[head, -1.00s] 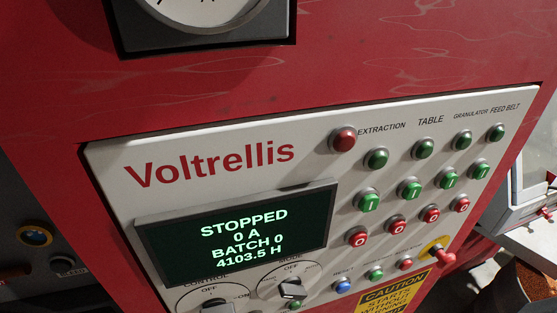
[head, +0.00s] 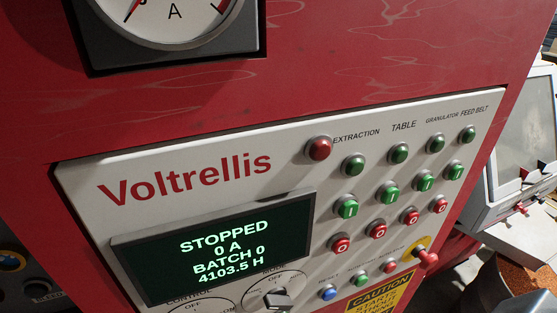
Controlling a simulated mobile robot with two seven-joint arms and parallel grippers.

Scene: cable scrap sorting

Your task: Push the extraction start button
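The extraction start button (head: 347,206) is a green square push button marked I in a round metal collar. It sits in the first column of the Voltrellis control panel (head: 130,165), under the EXTRACTION label (head: 356,136). A dark green lamp (head: 354,165) is above it and a red O button (head: 340,244) is below it. Nothing covers or touches the button. The screen (head: 218,250) reads STOPPED, 0 A, BATCH 0, 4103.5 H. Neither of my grippers is in view.
Similar button columns for TABLE (head: 403,126), granulator and feed belt stand to the right. A red lamp (head: 319,148) is at upper left of the columns. A gauge (head: 165,20) is above.

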